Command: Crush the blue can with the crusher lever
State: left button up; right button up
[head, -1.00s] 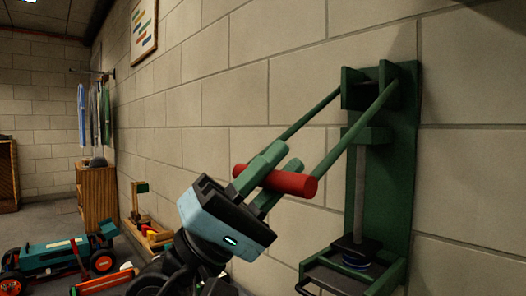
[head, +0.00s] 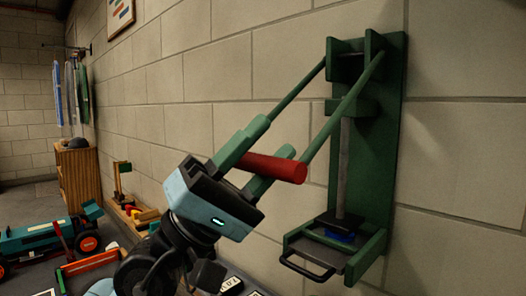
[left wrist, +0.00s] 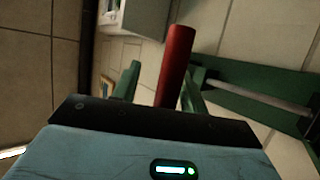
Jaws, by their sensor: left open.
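The green can crusher (head: 396,150) is fixed upright on the wall at the right of the head view. Its two lever arms (head: 343,112) slope down left to a red handle (head: 277,167). My left gripper (head: 273,138) is open, with its fingers on either side of the handle. The left wrist view shows the handle (left wrist: 175,65) between the fingers, closer to the right one. My right gripper is not in view.
A black wire handle (head: 306,268) sticks out from the crusher's bottom tray. A teal toy racecar (head: 38,238) and loose parts are at the lower left. A wooden cabinet (head: 78,180) stands against the wall behind them. The wall around the lever is bare.

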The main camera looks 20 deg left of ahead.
pick_arm(q)
jog(key=shift+a+f, duration=0.1)
jog(key=shift+f, duration=0.05)
jog(key=b+v, duration=0.3)
jog(key=v, duration=0.3)
jog(key=shift+s+a+f+b, duration=0.25)
jog(key=shift+a+f+b, duration=0.05)
jog(key=shift+f+b, duration=0.1)
jog(key=shift+s+a+f, duration=0.1)
jog(key=shift+s+a, duration=0.05)
